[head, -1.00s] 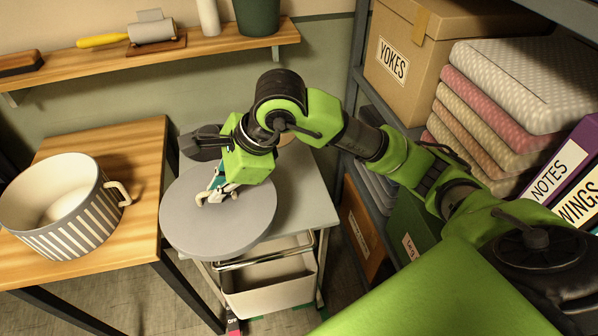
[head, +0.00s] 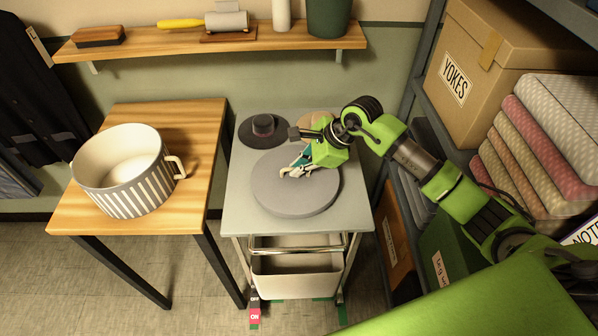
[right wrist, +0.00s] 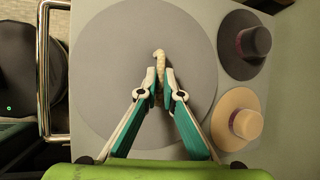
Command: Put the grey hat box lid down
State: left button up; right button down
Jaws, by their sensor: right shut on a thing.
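The grey hat box lid (head: 268,197) is a flat round disc with a pale rope-like handle at its middle. It lies level over the grey top of the trolley (head: 240,218); I cannot tell for certain whether it touches. My right gripper (head: 296,171) points down and is shut on the lid's handle. In the right wrist view the fingers (right wrist: 160,84) pinch the pale handle (right wrist: 159,62) above the lid (right wrist: 105,70). The open striped hat box (head: 135,192) stands on the wooden table. My left gripper is not in view.
A dark hat (head: 255,135) and a tan hat (head: 306,119) sit at the trolley's back, close to the lid. A shelf unit with a YOKES box (head: 480,55) and folded fabrics (head: 530,150) stands right. A wall shelf (head: 200,45) runs behind.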

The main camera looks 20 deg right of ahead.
notch_tip(320, 180, down, 2)
jog(key=shift+f+p, duration=0.2)
jog(key=shift+p, duration=0.6)
jog(key=shift+d+f, duration=0.1)
jog(key=shift+f, duration=0.35)
jog(key=shift+f, duration=0.15)
jog(key=c, duration=2.2)
grip_release()
